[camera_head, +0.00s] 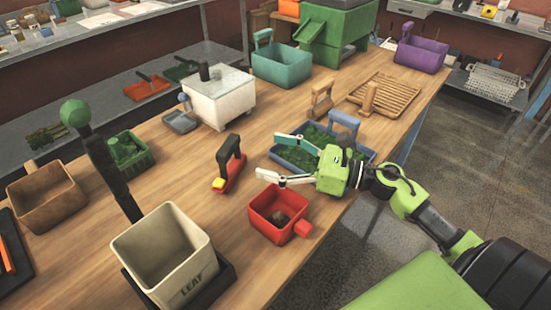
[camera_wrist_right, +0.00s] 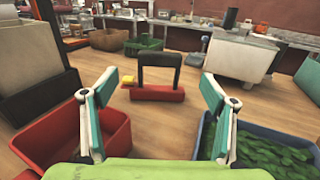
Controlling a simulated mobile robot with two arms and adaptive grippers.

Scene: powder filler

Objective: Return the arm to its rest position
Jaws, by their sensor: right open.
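My right gripper (camera_head: 272,160) is open and empty. Its arm comes in from the right, and the gripper hangs above the table (camera_head: 330,205) between a red bin and a blue tray. In the right wrist view the two fingers (camera_wrist_right: 160,95) stand wide apart with nothing between them. A red tool with a black handle (camera_head: 231,170) stands on the table beyond the fingers, apart from them. It also shows between the fingers in the right wrist view (camera_wrist_right: 155,92). My left gripper is not in view.
The red bin (camera_head: 263,217) holds a dark lump. The blue tray (camera_head: 285,160) holds green leaves. A cream bin marked LEAF (camera_head: 197,278), a white box (camera_head: 228,100) and a teal bin (camera_head: 283,70) stand around. Bare wood shows left of the red tool.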

